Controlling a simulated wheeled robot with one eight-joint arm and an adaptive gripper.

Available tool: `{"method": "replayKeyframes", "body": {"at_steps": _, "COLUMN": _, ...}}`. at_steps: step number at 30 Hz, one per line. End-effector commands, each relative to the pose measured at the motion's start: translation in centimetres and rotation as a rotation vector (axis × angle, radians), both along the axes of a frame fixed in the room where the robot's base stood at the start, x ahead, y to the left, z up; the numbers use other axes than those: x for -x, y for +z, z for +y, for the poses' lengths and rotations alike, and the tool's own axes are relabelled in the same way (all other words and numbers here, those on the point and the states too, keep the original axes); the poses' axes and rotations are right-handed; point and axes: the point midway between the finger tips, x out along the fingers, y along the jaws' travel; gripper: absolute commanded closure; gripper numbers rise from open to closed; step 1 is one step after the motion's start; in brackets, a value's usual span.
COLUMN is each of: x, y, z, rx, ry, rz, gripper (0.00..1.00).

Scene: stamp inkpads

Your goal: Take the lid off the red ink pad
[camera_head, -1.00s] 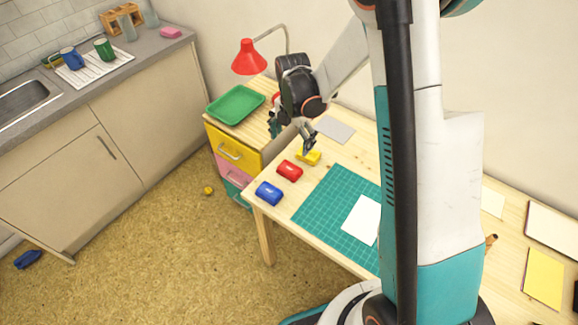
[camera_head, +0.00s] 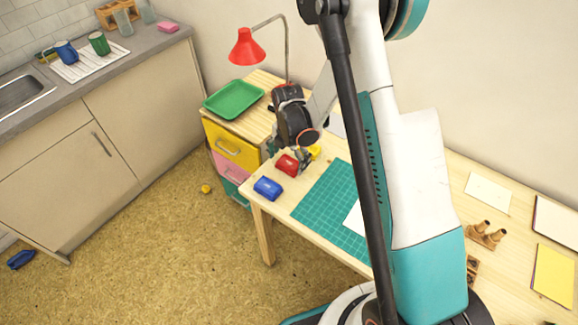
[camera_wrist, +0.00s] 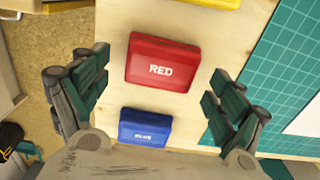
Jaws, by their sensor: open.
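The red ink pad (camera_wrist: 162,62), with "RED" on its closed lid, lies on the wooden table between the blue and yellow pads. It also shows in the head view (camera_head: 287,165). My gripper (camera_wrist: 160,88) is open and empty, with one finger to either side of the red pad in the wrist view. The fingers appear apart from the pad. In the head view my gripper (camera_head: 303,160) is just right of the red pad, and its fingertips are partly hidden.
A blue pad (camera_wrist: 146,128) lies near the table's left end, and a yellow pad (camera_wrist: 210,2) is on the other side of the red one. A green cutting mat (camera_head: 325,200) lies to the right. A red lamp (camera_head: 246,47) and a green tray (camera_head: 233,99) stand behind.

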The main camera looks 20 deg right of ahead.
Motion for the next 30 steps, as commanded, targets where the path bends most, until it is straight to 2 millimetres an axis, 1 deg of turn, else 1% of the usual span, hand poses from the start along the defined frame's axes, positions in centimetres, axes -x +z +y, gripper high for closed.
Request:
{"method": "replayKeyframes", "body": {"at_steps": 1, "x": 0.0, "y": -0.6, "z": 0.0, "rx": 0.000, "ry": 0.000, "rz": 0.000, "gripper": 0.12}}
{"method": "replayKeyframes", "body": {"at_steps": 2, "x": 0.0, "y": -0.7, "z": 0.0, "rx": 0.000, "ry": 0.000, "rz": 0.000, "gripper": 0.12}}
{"method": "replayKeyframes", "body": {"at_steps": 8, "x": 0.0, "y": -0.6, "z": 0.0, "rx": 0.000, "ry": 0.000, "rz": 0.000, "gripper": 0.12}}
{"method": "replayKeyframes", "body": {"at_steps": 10, "x": 0.0, "y": -0.6, "z": -0.1, "rx": 0.000, "ry": 0.000, "rz": 0.000, "gripper": 0.25}}
{"method": "replayKeyframes", "body": {"at_steps": 14, "x": 0.0, "y": -0.6, "z": -0.1, "rx": 0.000, "ry": 0.000, "rz": 0.000, "gripper": 0.47}}
{"method": "replayKeyframes", "body": {"at_steps": 25, "x": 0.0, "y": -0.5, "z": -0.1, "rx": 0.000, "ry": 0.000, "rz": 0.000, "gripper": 0.48}}
{"method": "replayKeyframes", "body": {"at_steps": 30, "x": 0.0, "y": 0.4, "z": -0.1, "rx": 0.000, "ry": 0.000, "rz": 0.000, "gripper": 0.48}}
